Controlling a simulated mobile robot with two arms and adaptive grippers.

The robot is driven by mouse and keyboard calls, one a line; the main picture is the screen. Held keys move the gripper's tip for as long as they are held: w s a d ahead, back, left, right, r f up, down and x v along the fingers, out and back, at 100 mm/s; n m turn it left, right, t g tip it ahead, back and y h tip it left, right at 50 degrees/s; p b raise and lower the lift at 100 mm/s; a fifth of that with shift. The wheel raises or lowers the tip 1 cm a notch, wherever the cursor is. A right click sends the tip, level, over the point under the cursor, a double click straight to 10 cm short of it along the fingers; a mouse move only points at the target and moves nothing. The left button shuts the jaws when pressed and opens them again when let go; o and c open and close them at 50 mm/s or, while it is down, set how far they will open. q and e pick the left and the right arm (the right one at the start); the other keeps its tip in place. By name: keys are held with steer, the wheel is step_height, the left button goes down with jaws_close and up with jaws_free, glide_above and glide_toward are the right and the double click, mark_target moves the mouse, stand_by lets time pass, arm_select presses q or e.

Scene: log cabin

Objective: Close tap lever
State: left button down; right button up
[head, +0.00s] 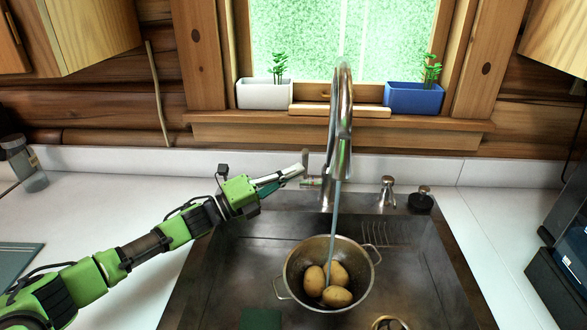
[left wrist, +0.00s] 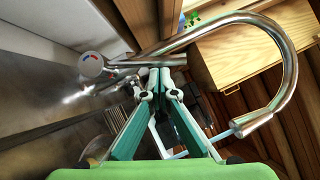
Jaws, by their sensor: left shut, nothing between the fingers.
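The metal tap (head: 341,110) arches over the sink, and a stream of water (head: 335,215) runs from its spout into a pot. Its short lever (head: 304,158) stands on the left of the tap base. In the left wrist view, the round valve end with a red and blue mark (left wrist: 91,65) and the lever rod (left wrist: 145,62) show just beyond my fingertips. My left gripper (head: 299,170) is shut and empty, with its tips right at the lever; I cannot tell whether they touch. It also shows in the left wrist view (left wrist: 160,78). My right gripper is not in view.
A metal colander-like pot (head: 297,285) with potatoes (head: 337,297) stands in the sink (head: 235,255). A soap dispenser (head: 388,190) and a dark stopper-like item (head: 420,200) sit right of the tap. White (head: 263,95) and blue (head: 413,98) planters stand on the sill. The left counter has free room.

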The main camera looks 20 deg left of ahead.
arm_select(q)
steer(key=shift+w, duration=0.1)
stand_by(0.3)
steer(key=w+n+p, duration=0.1)
steer(key=w+r+n+y+p, duration=0.1)
steer(key=p, duration=0.1)
steer(key=w+a+r+n+g+p, duration=0.1)
steer(key=p, duration=0.1)
steer(key=shift+w+y, duration=0.3)
stand_by(0.4)
